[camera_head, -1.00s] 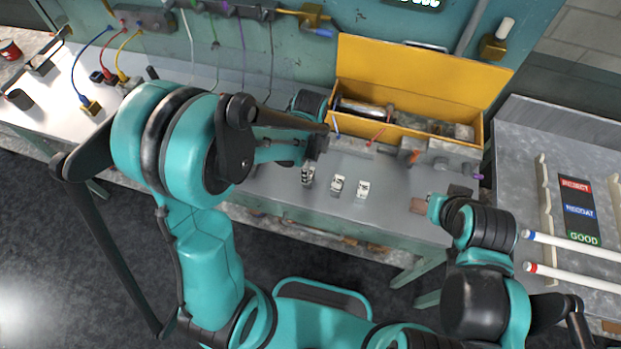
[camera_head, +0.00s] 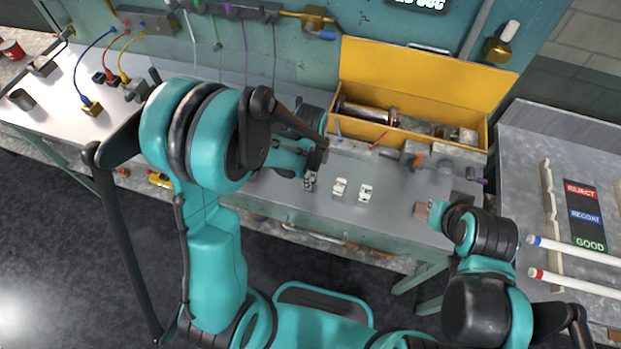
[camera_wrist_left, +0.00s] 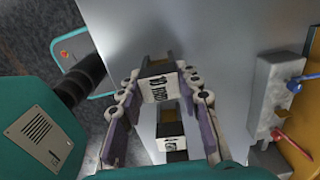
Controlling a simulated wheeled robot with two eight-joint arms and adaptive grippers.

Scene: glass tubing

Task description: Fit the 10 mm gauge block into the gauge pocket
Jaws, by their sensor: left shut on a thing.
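Three small pale blocks with dark markings stand in a row on the grey bench. My left gripper (camera_head: 309,172) is at the leftmost block (camera_head: 309,183) in the head view. In the left wrist view, its two fingers (camera_wrist_left: 160,88) are shut on this block (camera_wrist_left: 155,90), whose label is too small to read. A second block (camera_wrist_left: 172,130) stands close by; it is the middle one (camera_head: 340,187) in the head view. The third block (camera_head: 366,193) stands to its right. I cannot make out the gauge pocket for certain. My right gripper's fingers do not show.
A grey fixture with coloured levers (camera_head: 444,155) runs along the bench behind the blocks; it shows in the left wrist view (camera_wrist_left: 268,95). Behind it is an open yellow box (camera_head: 488,135) holding metal parts. The bench front near the blocks is clear.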

